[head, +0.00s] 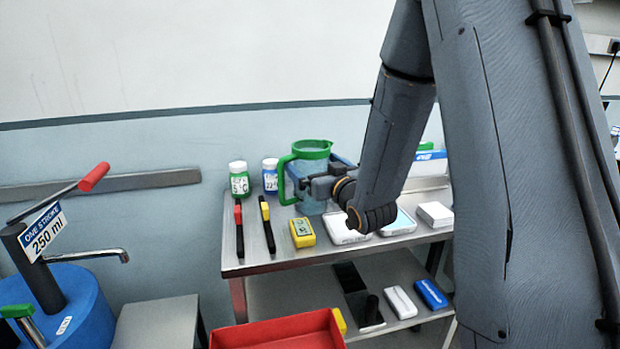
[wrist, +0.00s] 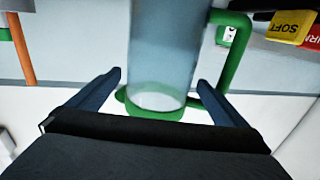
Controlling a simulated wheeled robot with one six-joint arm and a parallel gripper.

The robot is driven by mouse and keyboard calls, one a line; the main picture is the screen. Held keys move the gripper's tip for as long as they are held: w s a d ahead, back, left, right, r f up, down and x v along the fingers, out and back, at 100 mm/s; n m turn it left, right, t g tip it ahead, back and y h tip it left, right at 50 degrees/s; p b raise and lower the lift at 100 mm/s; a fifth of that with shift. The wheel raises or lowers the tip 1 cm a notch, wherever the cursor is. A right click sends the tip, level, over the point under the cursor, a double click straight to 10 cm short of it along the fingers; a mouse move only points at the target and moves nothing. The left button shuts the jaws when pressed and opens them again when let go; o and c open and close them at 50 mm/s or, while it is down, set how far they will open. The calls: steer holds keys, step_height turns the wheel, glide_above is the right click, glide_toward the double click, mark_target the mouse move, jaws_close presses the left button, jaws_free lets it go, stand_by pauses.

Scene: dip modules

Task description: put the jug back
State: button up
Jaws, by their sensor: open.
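The jug (head: 312,205) is clear bluish with a green rim and a green handle on its left side. It stands upright at the back of the steel bench top. My gripper (head: 306,186) is beside it, partly in front of it, with my arm coming in from the right. In the wrist view the jug body (wrist: 163,45) and its green rim lie between my two spread fingers (wrist: 160,82). The fingers look apart from the jug walls. The green handle shows to the right there. My arm hides some of the bench behind it.
A green-labelled bottle (head: 239,180) and a blue-labelled bottle (head: 270,176) stand left of the jug. A yellow device (head: 302,233) and white boxes lie in front. A red tray (head: 280,334) is below the front edge. A blue drum with a pump (head: 75,305) stands left.

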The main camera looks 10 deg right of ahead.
steer(key=w, duration=0.1)
steer(key=w+p, duration=0.1)
steer(key=w, duration=0.1)
steer(key=w+a+p, duration=0.1)
steer(key=w, duration=0.1)
steer(key=shift+w+f, duration=0.15)
steer(key=shift+w, duration=0.1)
steer(key=c, duration=1.4)
